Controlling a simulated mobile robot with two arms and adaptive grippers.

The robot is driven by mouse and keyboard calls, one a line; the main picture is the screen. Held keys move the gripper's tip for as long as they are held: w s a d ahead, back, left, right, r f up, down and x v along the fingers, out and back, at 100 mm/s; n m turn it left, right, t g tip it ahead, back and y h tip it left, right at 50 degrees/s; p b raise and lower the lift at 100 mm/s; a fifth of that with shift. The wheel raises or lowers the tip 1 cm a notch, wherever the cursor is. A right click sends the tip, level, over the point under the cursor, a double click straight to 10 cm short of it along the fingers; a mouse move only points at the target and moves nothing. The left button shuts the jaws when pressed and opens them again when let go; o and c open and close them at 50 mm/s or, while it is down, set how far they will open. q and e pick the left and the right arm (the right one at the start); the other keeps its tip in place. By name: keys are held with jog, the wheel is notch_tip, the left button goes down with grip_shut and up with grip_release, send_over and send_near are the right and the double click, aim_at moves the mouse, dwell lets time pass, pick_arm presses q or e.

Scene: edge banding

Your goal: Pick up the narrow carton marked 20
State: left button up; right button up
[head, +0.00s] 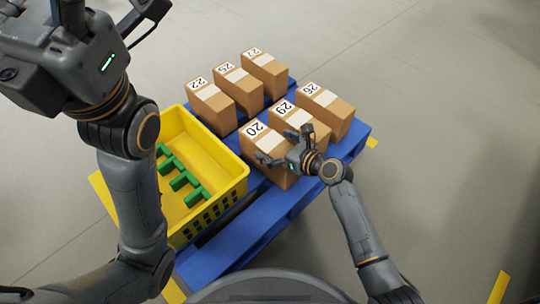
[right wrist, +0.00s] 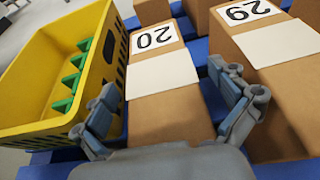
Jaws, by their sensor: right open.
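The narrow carton marked 20 (head: 260,148) is a brown box with a white label and a pale tape strip, standing on the blue pallet. My right gripper (head: 284,148) is over its near end in the head view. In the right wrist view the carton marked 20 (right wrist: 160,70) lies between the two spread fingers of my right gripper (right wrist: 170,112). The gripper is open and holds nothing; whether a finger touches the carton cannot be told. My left gripper (head: 125,15) is at the upper left, partly cut off by the frame, and its fingers are not clear.
The carton marked 29 (head: 297,117) stands close on the right of carton 20. Other cartons marked 26 (head: 325,108), 22, 25 and 27 stand behind. A yellow crate (head: 240,180) with green parts (head: 180,180) is close on the left. The blue pallet (head: 240,235) has bare slats in front.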

jog(key=shift+c, duration=0.2)
jog(key=c, duration=1.8)
jog(key=shift+r, duration=0.1)
jog(key=shift+c, duration=0.5)
jog(key=shift+r, duration=0.1)
